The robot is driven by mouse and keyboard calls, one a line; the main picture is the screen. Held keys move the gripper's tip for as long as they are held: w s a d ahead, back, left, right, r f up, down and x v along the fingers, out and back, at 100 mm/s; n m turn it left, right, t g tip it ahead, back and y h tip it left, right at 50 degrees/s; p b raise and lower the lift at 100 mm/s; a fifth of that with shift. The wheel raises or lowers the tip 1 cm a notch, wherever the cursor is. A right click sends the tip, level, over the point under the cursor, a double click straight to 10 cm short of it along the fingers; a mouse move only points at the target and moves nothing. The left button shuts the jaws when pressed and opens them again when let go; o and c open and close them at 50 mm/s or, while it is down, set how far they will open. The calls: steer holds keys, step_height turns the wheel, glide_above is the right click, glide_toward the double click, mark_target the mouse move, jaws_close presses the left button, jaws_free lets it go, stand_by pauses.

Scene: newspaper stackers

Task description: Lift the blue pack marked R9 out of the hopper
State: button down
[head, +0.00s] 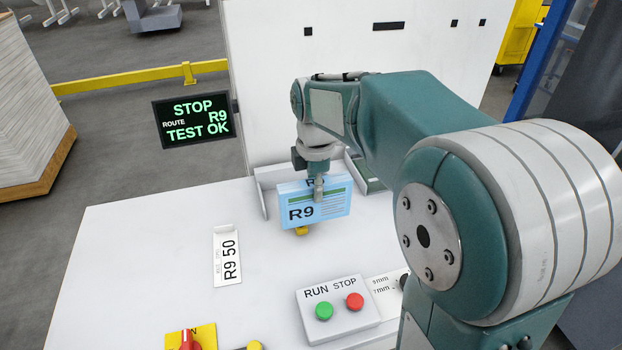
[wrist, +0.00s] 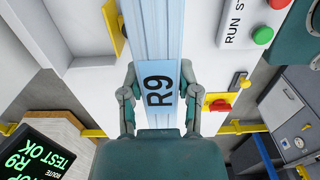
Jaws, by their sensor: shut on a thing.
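The blue pack marked R9 (head: 325,210) stands upright at the hopper in the head view, its label facing me. My gripper (head: 319,188) comes down from above and is shut on its upper edge. In the wrist view the pack (wrist: 152,30) runs between the two fingers of my gripper (wrist: 159,72), with its R9 label up. The hopper's pale wall (head: 260,196) shows at the pack's left. The pack hides much of the hopper, and I cannot tell whether its lower edge is clear of the hopper floor.
A RUN/STOP box (head: 338,310) with green and red buttons stands in front. A card marked R9 50 (head: 227,257) lies on the white table (head: 150,260). A screen (head: 196,121) reads STOP, ROUTE R9, TEST OK. A tall white panel (head: 270,100) stands behind. The table's left side is clear.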

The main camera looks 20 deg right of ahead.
steer(key=s, duration=0.6)
steer(key=shift+r, duration=0.25)
stand_by(0.4)
